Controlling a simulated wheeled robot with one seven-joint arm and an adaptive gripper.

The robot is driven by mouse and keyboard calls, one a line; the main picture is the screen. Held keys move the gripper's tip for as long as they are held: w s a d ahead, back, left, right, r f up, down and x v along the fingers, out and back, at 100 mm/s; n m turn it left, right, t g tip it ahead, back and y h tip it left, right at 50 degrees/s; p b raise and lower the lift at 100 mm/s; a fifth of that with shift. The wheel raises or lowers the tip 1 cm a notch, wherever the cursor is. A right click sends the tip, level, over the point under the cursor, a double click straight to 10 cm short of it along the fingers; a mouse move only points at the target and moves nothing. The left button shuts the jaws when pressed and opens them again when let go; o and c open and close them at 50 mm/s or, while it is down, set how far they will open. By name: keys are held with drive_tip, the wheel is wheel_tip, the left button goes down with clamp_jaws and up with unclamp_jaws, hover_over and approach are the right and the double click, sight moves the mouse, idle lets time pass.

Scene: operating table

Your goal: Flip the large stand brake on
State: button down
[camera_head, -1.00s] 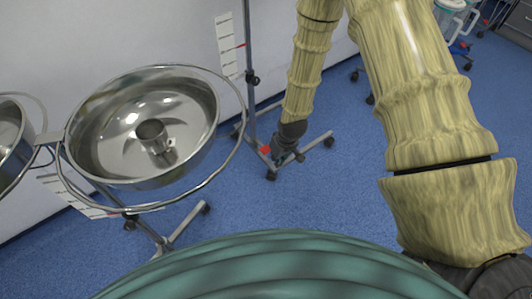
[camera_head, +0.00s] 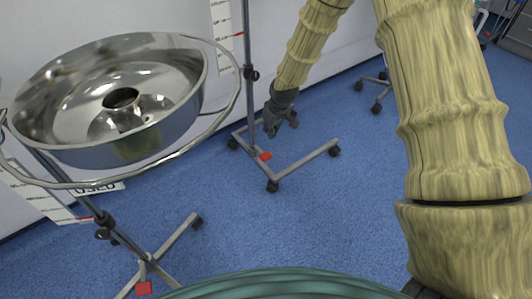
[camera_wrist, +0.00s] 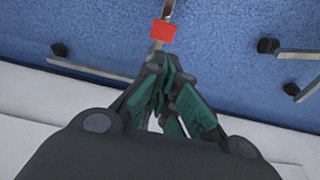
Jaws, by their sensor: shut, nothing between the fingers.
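A tall pole stand (camera_head: 247,72) rises from a grey wheeled base with a small red brake pedal (camera_head: 265,156) on it. The pedal also shows in the wrist view (camera_wrist: 163,31), just beyond my fingertips. My gripper (camera_head: 270,133) is shut and empty, pointing down just behind the pedal in the head view; a small gap seems to separate them. In the wrist view my gripper (camera_wrist: 162,66) has its green-padded fingers together. I cannot tell whether the pedal is pressed down.
A steel bowl (camera_head: 160,135) in a ring stands at the left on a wheeled stand with its own red pedal (camera_head: 143,288). A white wall (camera_head: 150,15) is behind. Blue floor (camera_head: 330,225) is open at the centre. Another wheeled base (camera_head: 376,92) stands further back.

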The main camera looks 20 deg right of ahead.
drive_tip(key=b, duration=0.7)
hover_over(264, 154)
drive_tip(key=s, duration=0.1)
drive_tip(key=f, duration=1.2)
drive_tip(key=shift+d, duration=0.2)
drive_tip(key=shift+f+b, duration=0.5)
drive_tip(key=shift+f, duration=0.35)
